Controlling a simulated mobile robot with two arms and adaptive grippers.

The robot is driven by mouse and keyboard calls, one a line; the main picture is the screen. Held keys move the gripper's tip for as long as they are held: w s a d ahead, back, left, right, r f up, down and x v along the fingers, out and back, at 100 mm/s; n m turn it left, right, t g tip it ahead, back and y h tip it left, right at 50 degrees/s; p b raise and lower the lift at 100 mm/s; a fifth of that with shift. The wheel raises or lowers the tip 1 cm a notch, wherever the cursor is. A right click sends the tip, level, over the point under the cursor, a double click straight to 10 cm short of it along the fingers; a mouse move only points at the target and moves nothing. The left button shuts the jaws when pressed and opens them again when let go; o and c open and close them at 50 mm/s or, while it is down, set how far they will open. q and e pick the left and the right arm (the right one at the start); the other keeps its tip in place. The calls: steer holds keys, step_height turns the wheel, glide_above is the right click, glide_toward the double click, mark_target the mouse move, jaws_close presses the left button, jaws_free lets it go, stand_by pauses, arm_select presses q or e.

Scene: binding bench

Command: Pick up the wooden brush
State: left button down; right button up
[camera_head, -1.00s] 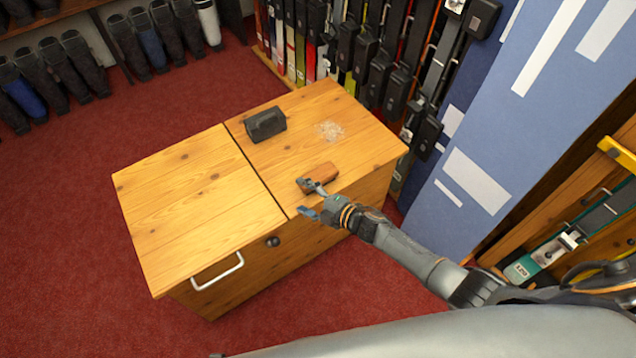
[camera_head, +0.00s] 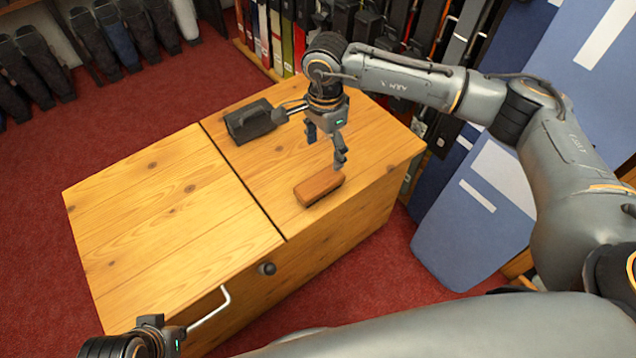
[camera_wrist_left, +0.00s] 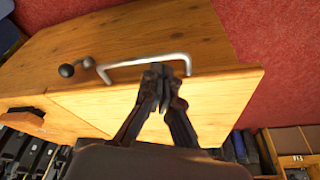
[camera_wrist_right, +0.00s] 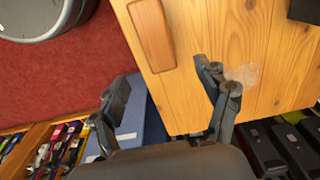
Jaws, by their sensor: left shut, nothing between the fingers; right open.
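The wooden brush (camera_head: 318,187), a reddish-brown rounded block, lies near the front edge of the wooden chest's right lid. It also shows in the right wrist view (camera_wrist_right: 152,36). My right gripper (camera_head: 326,148) is open and empty, above the lid and behind the brush, apart from it. Its spread fingers (camera_wrist_right: 165,90) show in the right wrist view, with the brush beyond them. My left gripper (camera_head: 165,335) is partly cut off at the bottom left. Its fingers (camera_wrist_left: 158,76) are shut and empty in front of the chest's handle; I cannot tell if they touch it.
The chest has a silver handle (camera_head: 212,308) and a dark knob (camera_head: 267,269) in front. A black block with a handle (camera_head: 250,121) sits on the right lid, behind the brush. Pale crumbs (camera_wrist_right: 246,76) lie on the lid. The left lid (camera_head: 150,215) is bare.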

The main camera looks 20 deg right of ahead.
mark_target(324, 178)
step_height(324, 178, down, 6)
steer(key=shift+r+b, duration=0.15)
steer(key=shift+b, duration=0.2)
arm_select(q)
steer(key=w+t, duration=0.1)
steer(key=w, duration=0.1)
steer(key=w+d+t+b, duration=0.1)
steer(key=w, duration=0.1)
steer(key=shift+w+d+f+h, duration=0.1)
steer(key=shift+d+f+h, duration=0.05)
steer(key=shift+h, duration=0.15)
arm_select(e)
steer(key=f, duration=0.4)
steer(key=shift+s+a+f, duration=0.1)
steer(key=shift+s+f, duration=0.05)
steer(key=shift+s, duration=0.1)
arm_select(q)
steer(key=shift+w+d+r+t, duration=0.15)
steer(key=shift+w+r+t, duration=0.05)
steer(key=shift+w+t, duration=0.25)
arm_select(e)
steer(key=shift+f, duration=0.35)
steer(key=c, duration=1.3)
